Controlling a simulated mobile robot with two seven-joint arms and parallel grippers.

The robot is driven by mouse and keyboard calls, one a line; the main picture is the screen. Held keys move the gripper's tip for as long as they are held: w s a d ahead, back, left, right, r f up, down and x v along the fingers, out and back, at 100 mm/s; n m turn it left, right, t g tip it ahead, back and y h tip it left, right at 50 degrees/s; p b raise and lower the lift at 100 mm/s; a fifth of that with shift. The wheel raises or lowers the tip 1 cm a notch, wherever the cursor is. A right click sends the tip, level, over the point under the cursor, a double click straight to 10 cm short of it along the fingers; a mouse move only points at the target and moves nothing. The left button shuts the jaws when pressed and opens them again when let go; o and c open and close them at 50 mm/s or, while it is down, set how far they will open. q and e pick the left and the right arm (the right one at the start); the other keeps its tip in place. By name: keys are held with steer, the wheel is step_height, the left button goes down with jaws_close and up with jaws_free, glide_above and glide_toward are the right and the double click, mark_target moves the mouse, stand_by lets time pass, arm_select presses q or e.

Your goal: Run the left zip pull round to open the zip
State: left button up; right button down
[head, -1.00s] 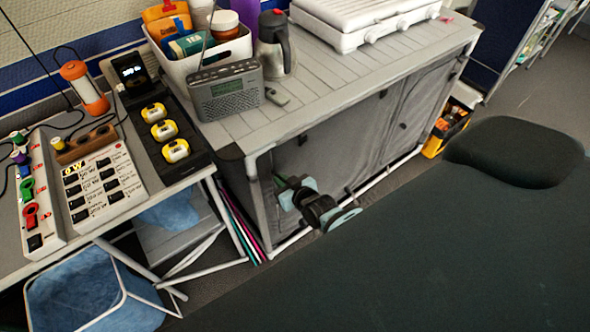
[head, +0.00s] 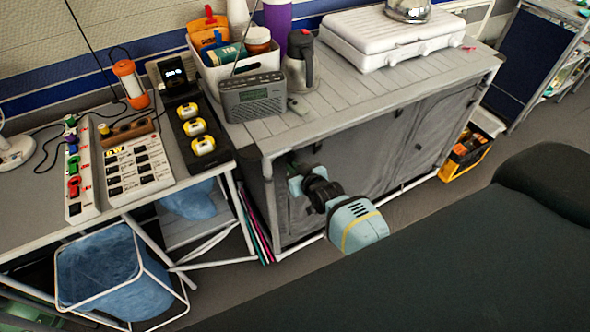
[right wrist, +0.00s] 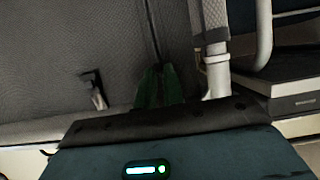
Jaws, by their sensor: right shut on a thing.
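The kitchen unit's grey fabric front (head: 385,150) hangs below the slatted top. My right gripper (head: 293,170) is at the left end of this front, close to the left corner post. In the right wrist view its dark green fingers (right wrist: 159,86) are shut at the lower end of a dark vertical zip line (right wrist: 152,30). The left zip pull is hidden between the fingers. Another dark pull (right wrist: 95,90) hangs on the fabric to the left in the wrist view. I see no clear gap in the fabric at the gripper. My left gripper is not in view.
A pale frame post (right wrist: 217,68) stands just right of the fingers in the wrist view. A radio (head: 253,97), a flask (head: 300,62) and a white stove (head: 385,38) stand on the unit. A yellow crate (head: 466,155) is on the floor beyond its right end.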

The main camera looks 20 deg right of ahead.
steer(key=c, duration=1.5)
jaws_free()
steer(key=shift+r, duration=0.2)
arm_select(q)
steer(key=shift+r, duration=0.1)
arm_select(e)
steer(key=shift+s, duration=0.15)
